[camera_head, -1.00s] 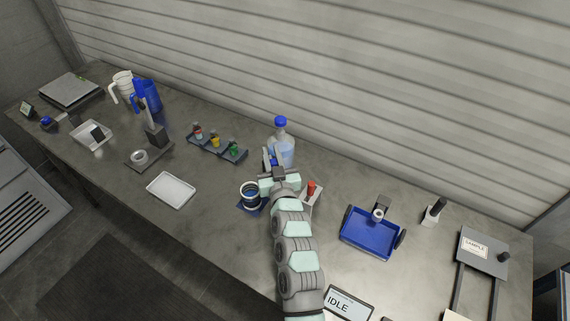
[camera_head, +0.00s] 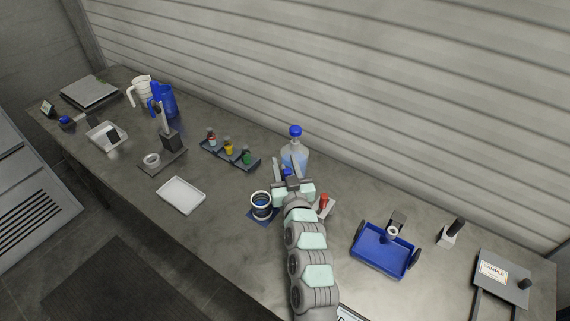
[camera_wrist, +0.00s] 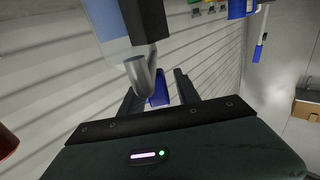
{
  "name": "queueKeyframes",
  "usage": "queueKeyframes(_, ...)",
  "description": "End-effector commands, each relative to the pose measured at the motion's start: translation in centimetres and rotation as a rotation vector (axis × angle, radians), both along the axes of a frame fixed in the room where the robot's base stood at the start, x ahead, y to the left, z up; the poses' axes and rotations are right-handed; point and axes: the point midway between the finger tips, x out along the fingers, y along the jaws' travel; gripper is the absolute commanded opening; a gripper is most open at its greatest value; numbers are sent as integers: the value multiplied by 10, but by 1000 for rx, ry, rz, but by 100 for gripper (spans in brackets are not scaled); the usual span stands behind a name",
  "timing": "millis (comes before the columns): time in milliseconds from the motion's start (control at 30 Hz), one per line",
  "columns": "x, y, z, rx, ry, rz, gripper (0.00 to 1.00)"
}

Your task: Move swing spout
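A clear bottle with a blue cap (camera_head: 295,150) stands near the back wall. A grey, rounded metal piece, possibly the swing spout (camera_wrist: 142,76), shows in the wrist view below a dark block. A small blue piece (camera_wrist: 158,90) lies beside it, between my fingers. My gripper (camera_head: 285,167) is in front of the bottle, fingers apart; it also shows in the wrist view (camera_wrist: 157,83). I see gaps beside the blue piece, so no grip shows. My gripper and arm hide part of the bottle's base and whatever stands there.
A rack of small bottles (camera_head: 230,153) is at the back left. A blue tray (camera_head: 383,250) is to the right. The tabletop between the cup and white tray (camera_head: 181,195) is clear.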

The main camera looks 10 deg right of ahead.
Motion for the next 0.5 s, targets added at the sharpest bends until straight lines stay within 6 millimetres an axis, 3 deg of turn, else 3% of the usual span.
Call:
queueKeyframes(333,-2,0,1,0,-2,0,42)
queueKeyframes(500,-20,-1,0,-1,0,-2,42)
